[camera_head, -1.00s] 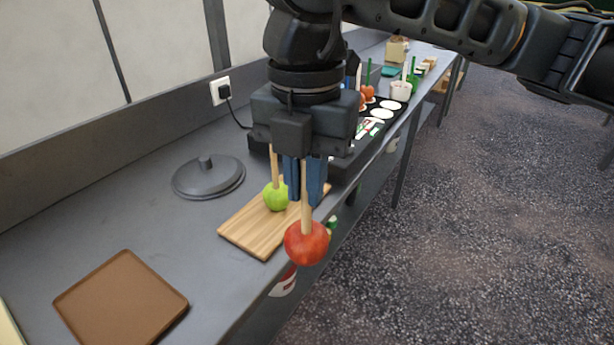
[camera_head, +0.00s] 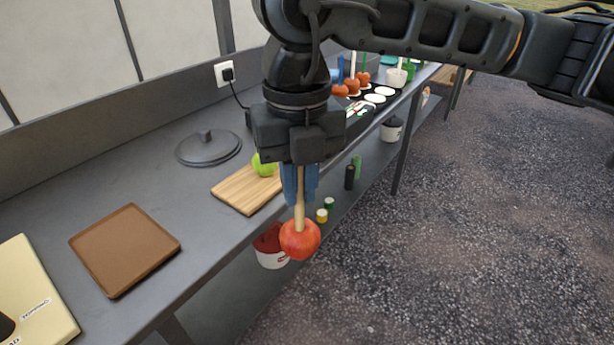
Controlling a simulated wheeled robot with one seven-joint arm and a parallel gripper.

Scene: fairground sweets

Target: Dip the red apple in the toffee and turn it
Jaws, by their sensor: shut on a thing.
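My gripper (camera_head: 300,185) points down with its blue fingers shut on the pale wooden stick (camera_head: 300,215) of the red apple (camera_head: 299,240). The apple hangs upright below the fingers, in front of the counter's front edge in the picture. A green apple (camera_head: 262,165) is on the wooden board (camera_head: 238,194) behind and left of my gripper, partly hidden by it. I cannot make out any toffee. Part of the counter behind my gripper is hidden.
A grey lid (camera_head: 208,150) and a brown tray (camera_head: 125,250) lie on the counter (camera_head: 180,200). A cream box (camera_head: 38,300) is at the near left. Stick-bearing apples and white discs (camera_head: 380,91) stand farther back. Tubs and small jars (camera_head: 325,210) sit on the lower shelf.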

